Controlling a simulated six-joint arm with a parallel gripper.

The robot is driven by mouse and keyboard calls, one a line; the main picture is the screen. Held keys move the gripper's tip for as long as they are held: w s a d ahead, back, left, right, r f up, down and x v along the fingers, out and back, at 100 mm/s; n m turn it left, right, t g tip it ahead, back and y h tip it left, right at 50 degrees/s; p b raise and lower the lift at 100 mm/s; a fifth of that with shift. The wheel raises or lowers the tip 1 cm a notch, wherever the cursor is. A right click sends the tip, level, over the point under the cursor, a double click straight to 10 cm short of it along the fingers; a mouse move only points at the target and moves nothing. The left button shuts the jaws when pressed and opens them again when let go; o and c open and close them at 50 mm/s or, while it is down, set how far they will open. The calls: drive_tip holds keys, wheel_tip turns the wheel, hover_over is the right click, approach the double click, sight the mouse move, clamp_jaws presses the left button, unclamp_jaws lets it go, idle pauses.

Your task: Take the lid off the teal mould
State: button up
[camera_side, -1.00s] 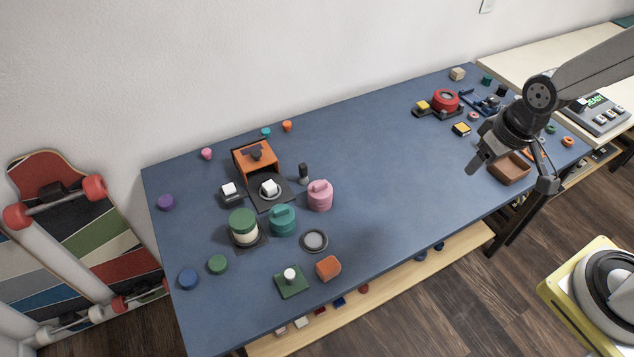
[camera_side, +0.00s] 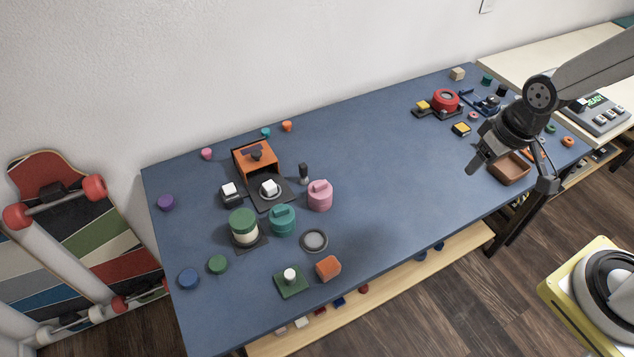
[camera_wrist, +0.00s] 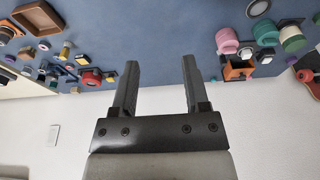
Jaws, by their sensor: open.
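The teal mould (camera_side: 282,225) stands on the blue table at the left part of the side view. Its lid (camera_side: 282,211), with a raised grip bar, sits on top of it. In the wrist view the teal mould (camera_wrist: 266,33) is at the upper right, beside the pink one. My gripper (camera_side: 475,168) is open and empty, above the right part of the table, far from the mould. In the wrist view its two fingers (camera_wrist: 160,75) are apart with nothing between them.
A pink mould (camera_side: 320,197) stands close right of the teal one, and a green-topped jar (camera_side: 243,229) close left. An orange box (camera_side: 254,160) is behind. A grey round dish (camera_side: 314,240) lies in front. The middle of the blue table (camera_side: 390,170) is clear.

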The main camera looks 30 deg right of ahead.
drive_tip(key=shift+o, duration=0.2)
drive_tip(key=o, duration=0.5)
drive_tip(key=shift+w, duration=0.1)
hover_over(282, 214)
drive_tip(key=shift+g, duration=0.4)
drive_tip(key=f, duration=1.3)
drive_tip(key=shift+d+f, duration=0.25)
drive_tip(key=shift+f, duration=0.15)
drive_tip(key=shift+a+f, duration=0.2)
drive_tip(key=shift+a, duration=0.15)
